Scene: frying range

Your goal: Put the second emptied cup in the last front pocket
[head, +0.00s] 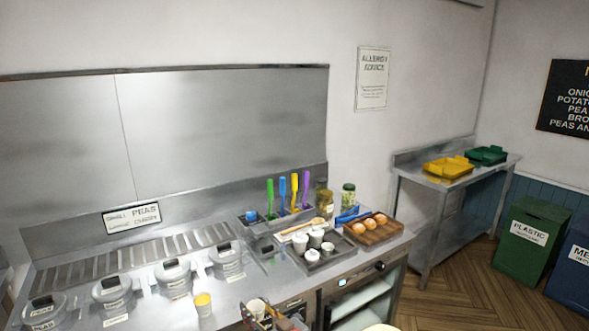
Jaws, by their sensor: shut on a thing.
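My gripper (262,317) is at the bottom edge of the head view, shut on a white cup (257,305) above the steel counter. The cup looks upright; its inside is too small to read. A dark tray (309,270) on the right part of the counter holds several pale cups (300,242), with one at its front (312,256). My gripper is to the left and in front of this tray, apart from it. The tray's individual pockets are too small to tell apart.
A cup with yellow contents (203,303) stands left of my gripper. Several lidded tubs (176,276) line the counter's left. A wooden tray (374,231) of round orange-brown items is right of the dark tray. Coloured-handled utensils (282,192) and jars (348,196) stand behind.

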